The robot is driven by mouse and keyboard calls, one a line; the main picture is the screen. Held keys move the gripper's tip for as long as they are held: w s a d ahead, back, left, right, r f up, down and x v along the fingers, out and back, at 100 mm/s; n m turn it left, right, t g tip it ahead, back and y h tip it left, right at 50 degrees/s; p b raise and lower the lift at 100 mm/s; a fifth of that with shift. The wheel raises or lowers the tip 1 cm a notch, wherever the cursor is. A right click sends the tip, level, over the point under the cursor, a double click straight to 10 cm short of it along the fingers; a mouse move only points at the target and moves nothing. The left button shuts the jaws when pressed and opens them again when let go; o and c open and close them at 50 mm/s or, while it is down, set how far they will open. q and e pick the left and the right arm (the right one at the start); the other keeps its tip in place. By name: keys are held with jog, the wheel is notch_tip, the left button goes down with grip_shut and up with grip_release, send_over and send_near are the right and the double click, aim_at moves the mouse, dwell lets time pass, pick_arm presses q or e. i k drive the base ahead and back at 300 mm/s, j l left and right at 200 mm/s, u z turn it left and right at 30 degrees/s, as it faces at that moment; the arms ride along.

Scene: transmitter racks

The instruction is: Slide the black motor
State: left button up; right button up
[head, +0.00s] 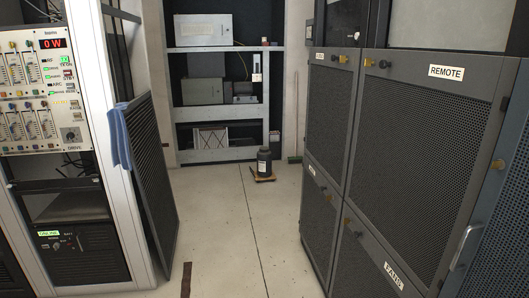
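The black motor (264,163) stands upright on the floor in the head view, a little right of the picture's middle. It is a dark cylinder with a narrower top. A flat brown base (263,178) shows under it. Neither of my grippers is in view, and nothing is touching the motor from my side.
Grey perforated cabinets (420,135) line the right. A rack with a control panel (38,88) and a leaning dark mesh panel (150,180) with a blue cloth (120,138) stand left. Shelves (217,112) stand behind the motor. The floor (240,235) between is clear.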

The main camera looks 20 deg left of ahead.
aim_at(263, 171)
jog(key=i+j+u, duration=0.6)
jog(key=i+u, duration=0.15)
jog(key=i, duration=0.3)
jog(key=i+u, duration=0.35)
jog(key=i, duration=3.1)
jog(key=i+j+z, duration=0.1)
jog(key=i, duration=0.45)
jog(key=i+j, duration=0.1)
jog(key=i, duration=0.4)
jog(key=i+j+z, duration=0.15)
jog(key=i, duration=0.4)
